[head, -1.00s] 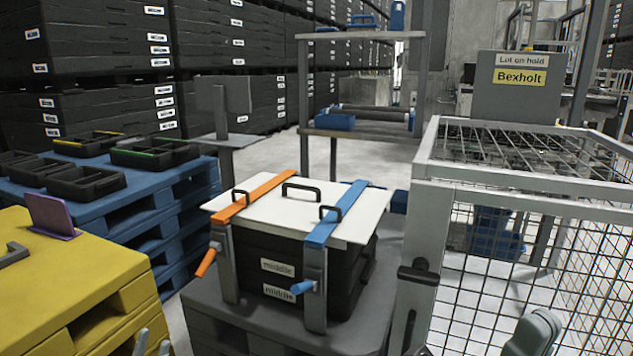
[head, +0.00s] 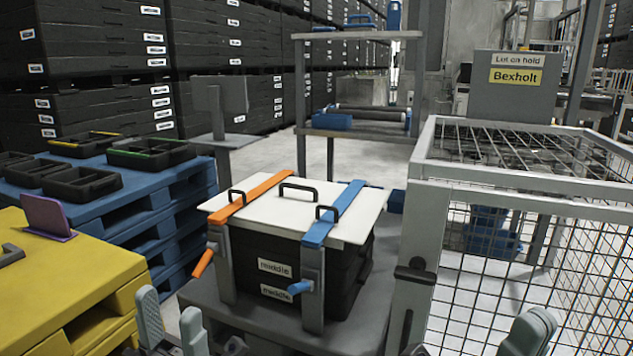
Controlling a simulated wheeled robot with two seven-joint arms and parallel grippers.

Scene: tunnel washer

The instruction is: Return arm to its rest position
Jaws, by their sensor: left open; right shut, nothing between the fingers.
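My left gripper (head: 171,322) is at the bottom left, in front of the grey stand, with its two fingers apart and nothing between them. My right gripper (head: 528,332) is at the bottom right, in front of the wire cage; only its upper end shows, shut and empty. Between them, black crates (head: 290,268) labelled "middle" stand stacked on the grey stand (head: 210,300). A white lid (head: 270,210) with black handles covers them. An orange clamp (head: 250,196) and a blue clamp (head: 335,212) cross the lid. Neither gripper touches them.
A yellow pallet block (head: 70,270) with a purple holder (head: 47,217) is at left. Behind it, a blue pallet (head: 150,200) carries black trays. The wire cage (head: 520,185) with a "Bexholt" sign (head: 517,76) stands close at right. Open floor lies behind the stand.

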